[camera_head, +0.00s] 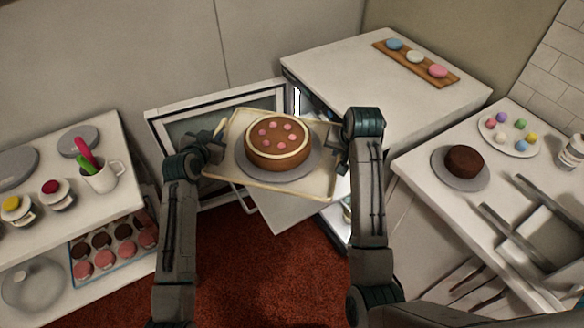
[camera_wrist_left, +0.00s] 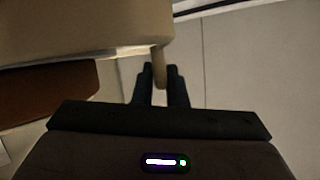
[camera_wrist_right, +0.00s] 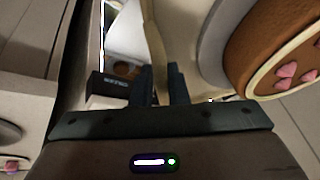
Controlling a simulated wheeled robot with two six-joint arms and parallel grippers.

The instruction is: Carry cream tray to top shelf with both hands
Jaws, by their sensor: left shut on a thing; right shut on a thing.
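The cream tray (camera_head: 229,181) is held up between my two arms in the head view. A brown cake (camera_head: 277,150) with pink dots and a pale ring sits on a grey round board (camera_head: 247,168) on the tray. My left gripper (camera_head: 218,133) is shut on the tray's left side; in the left wrist view its fingers close on a cream handle (camera_wrist_left: 160,66). My right gripper (camera_head: 341,144) is shut on the tray's right side; the right wrist view shows the handle (camera_wrist_right: 153,45) between its fingers. The tray looks slightly tilted in the picture.
An open white-framed glass door (camera_head: 160,128) stands behind the tray, beside a white cabinet (camera_head: 330,70) with a macaron board (camera_head: 417,62) on top. A left shelf unit (camera_head: 120,135) and a right counter (camera_head: 420,185) flank me. Red floor (camera_head: 230,265) lies between.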

